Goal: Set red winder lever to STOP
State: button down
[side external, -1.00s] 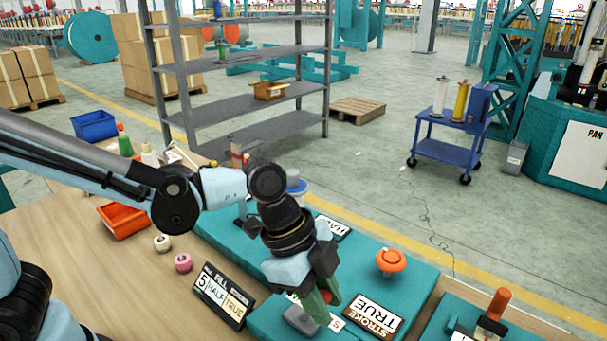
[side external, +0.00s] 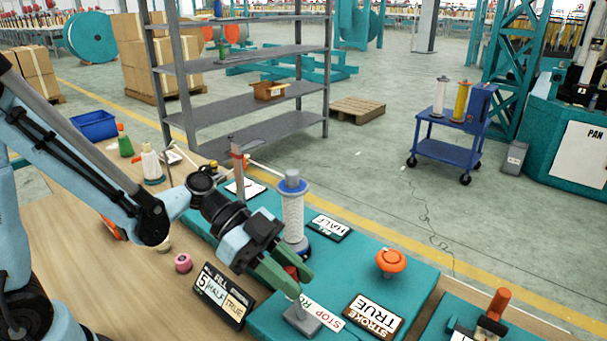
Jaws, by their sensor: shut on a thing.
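The red winder lever has a red knob (side external: 292,272) on a short stem that rises from a grey base (side external: 302,319) on the teal panel (side external: 378,268). A white label (side external: 325,315) beside the base shows STOP in red at its right part and the start of another word at its left part. My gripper (side external: 289,275) is shut on the red knob, with its green fingers on either side of it. The fingers hide part of the knob and stem. The knob stands up and left of the base, toward the label's other end from STOP.
A white spool with a blue top (side external: 292,215) stands close behind my gripper. An orange knob (side external: 390,261) and a STROKE TRUE plate (side external: 374,316) lie to the right. A black FILL sign (side external: 224,295) stands to the left.

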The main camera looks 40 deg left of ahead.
jog(key=shift+a+f+h, duration=0.25)
jog(key=shift+a+h, duration=0.45)
jog(key=shift+h, duration=0.3)
jog(key=shift+a, duration=0.1)
jog(key=c, duration=1)
grip_release()
jog(key=shift+a, duration=0.1)
jog(key=v, duration=1.2)
jog(key=shift+f, duration=0.15)
